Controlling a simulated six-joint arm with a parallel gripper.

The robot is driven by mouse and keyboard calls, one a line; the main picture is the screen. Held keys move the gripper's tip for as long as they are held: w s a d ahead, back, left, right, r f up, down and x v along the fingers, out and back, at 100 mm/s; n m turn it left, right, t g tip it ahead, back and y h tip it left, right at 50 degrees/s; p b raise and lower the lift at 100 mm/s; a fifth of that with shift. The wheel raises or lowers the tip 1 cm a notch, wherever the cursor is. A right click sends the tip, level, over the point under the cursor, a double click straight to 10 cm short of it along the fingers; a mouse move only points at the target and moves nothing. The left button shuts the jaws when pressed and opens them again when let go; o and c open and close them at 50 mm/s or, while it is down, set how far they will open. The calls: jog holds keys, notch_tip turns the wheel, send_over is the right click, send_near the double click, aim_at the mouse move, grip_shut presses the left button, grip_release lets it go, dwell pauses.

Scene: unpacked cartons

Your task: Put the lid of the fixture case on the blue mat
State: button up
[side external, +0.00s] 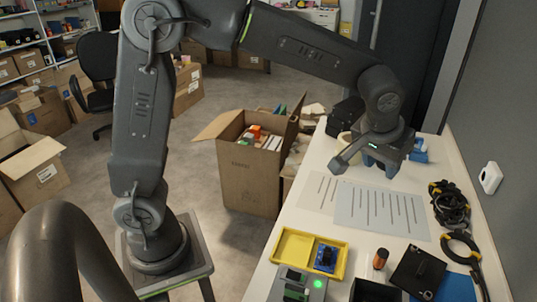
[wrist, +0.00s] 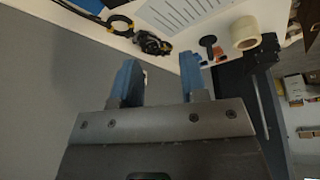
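A black square lid (side external: 412,268) with a small knob lies near the front right of the table in the side view. It overlaps the left part of the blue mat (side external: 458,289); whether it rests fully on the mat I cannot tell. An open black box (side external: 374,291), which looks like the fixture case, stands just left of the lid, cut by the frame edge. My gripper (side external: 381,167) is at the far end of the table, well away from the lid. In the wrist view its blue fingers (wrist: 158,70) are apart with nothing between them. The mat (wrist: 88,5) shows at the top left there.
A yellow tray (side external: 283,246) with a blue part, an orange-black cylinder (side external: 380,259) and a device with a green light (side external: 306,284) are near the front. Printed sheets (side external: 381,210) lie mid-table. Coiled black cable (side external: 449,205) lies right. A tape roll (wrist: 245,32) shows in the wrist view.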

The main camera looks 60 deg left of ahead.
jog(key=s+a+r+m, duration=0.1)
jog(key=s+a, duration=0.2)
jog(key=s, duration=0.4)
jog(key=s+a+m, duration=0.1)
jog(key=s+a, duration=0.2)
jog(key=s, duration=0.5)
jog(key=s+a+r+t+h, duration=0.1)
jog(key=s+a, duration=0.2)
jog(key=s, duration=0.5)
jog(key=shift+r+m, duration=0.3)
jog(key=shift+m, duration=0.1)
